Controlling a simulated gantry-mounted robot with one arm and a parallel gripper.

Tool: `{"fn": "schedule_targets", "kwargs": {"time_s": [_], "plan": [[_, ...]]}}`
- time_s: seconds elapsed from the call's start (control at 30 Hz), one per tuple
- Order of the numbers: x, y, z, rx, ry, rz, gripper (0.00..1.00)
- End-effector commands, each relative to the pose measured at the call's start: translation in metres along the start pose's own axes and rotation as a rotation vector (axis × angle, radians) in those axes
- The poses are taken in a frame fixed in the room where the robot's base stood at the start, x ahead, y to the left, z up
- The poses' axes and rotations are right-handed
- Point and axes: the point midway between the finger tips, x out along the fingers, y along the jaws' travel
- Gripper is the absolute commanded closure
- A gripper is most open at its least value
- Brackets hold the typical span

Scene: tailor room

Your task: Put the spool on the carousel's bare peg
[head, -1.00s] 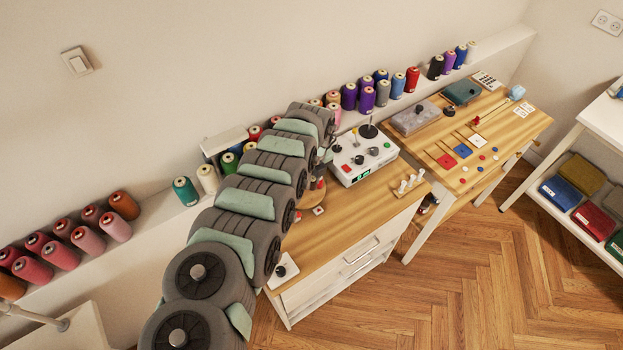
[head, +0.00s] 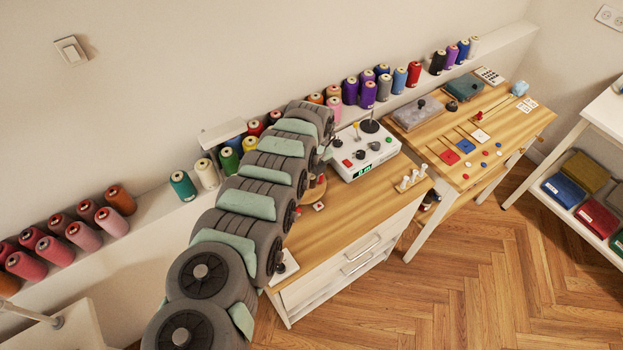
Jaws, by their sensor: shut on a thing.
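My own arm curves across the middle of the head view and hides much of the near table. Only a sliver of my gripper (head: 325,154) shows past the arm's far end, above the table. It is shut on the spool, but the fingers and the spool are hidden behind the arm. Part of the round wooden carousel (head: 315,192) shows just right of the arm, below the gripper, with something red on it. Its bare peg cannot be made out, nor the gap between spool and peg.
A white control box (head: 365,150) with knobs stands right of the carousel. A small rack of pale pegs (head: 410,180) is near the table's right edge. Thread cones line the wall shelf (head: 150,222) behind. The wooden tabletop (head: 350,215) in front of the box is clear.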

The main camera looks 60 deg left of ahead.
Motion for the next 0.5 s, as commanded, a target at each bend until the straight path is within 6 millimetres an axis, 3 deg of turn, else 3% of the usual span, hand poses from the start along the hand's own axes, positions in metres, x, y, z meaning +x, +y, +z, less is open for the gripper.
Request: {"fn": "schedule_targets", "kwargs": {"time_s": [0.5], "plan": [[0.0049,-0.0002,-0.0007,0.000,0.000,0.000,1.00]]}}
